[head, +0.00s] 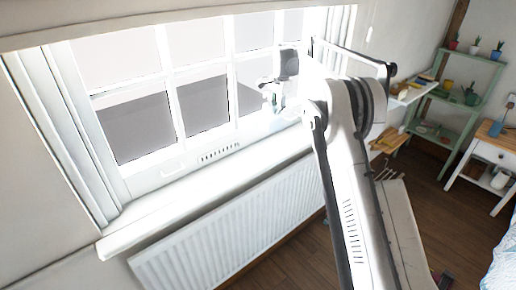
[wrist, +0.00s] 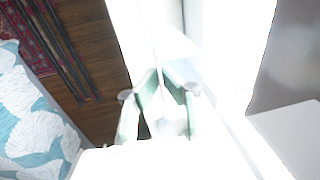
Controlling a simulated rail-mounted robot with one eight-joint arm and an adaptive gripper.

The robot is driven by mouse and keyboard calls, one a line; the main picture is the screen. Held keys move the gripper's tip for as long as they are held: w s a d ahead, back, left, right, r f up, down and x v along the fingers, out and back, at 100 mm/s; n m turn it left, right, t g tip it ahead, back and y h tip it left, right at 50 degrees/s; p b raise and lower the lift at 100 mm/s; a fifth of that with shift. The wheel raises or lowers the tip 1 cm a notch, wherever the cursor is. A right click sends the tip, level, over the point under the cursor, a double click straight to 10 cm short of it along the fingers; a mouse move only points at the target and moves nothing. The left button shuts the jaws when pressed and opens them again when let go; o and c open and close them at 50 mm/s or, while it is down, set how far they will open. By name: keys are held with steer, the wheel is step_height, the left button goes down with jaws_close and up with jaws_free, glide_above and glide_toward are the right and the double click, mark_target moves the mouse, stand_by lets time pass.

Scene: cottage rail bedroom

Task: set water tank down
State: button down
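My gripper (wrist: 160,93) shows in the wrist view as two greenish fingers with grey tips, spread apart with a pale, see-through thing between them. This looks like the water tank (wrist: 168,122), but strong glare washes out its outline. In the head view my gripper (head: 272,92) is at the window, over the far part of the white sill. A faint bluish, clear shape, likely the tank (head: 275,122), shows just below it. Glare hides whether the tank touches the sill.
The white window sill (head: 160,212) runs below the paned window, with a radiator (head: 235,225) under it. A green shelf (head: 462,100) with small pots stands at the right, near a white bedside table (head: 492,152). The near sill is clear.

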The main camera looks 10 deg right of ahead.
step_height(320, 180, down, 9)
steer(key=shift+p, duration=0.45)
steer(key=shift+f, duration=0.15)
steer(key=c, duration=1.9)
jaws_free()
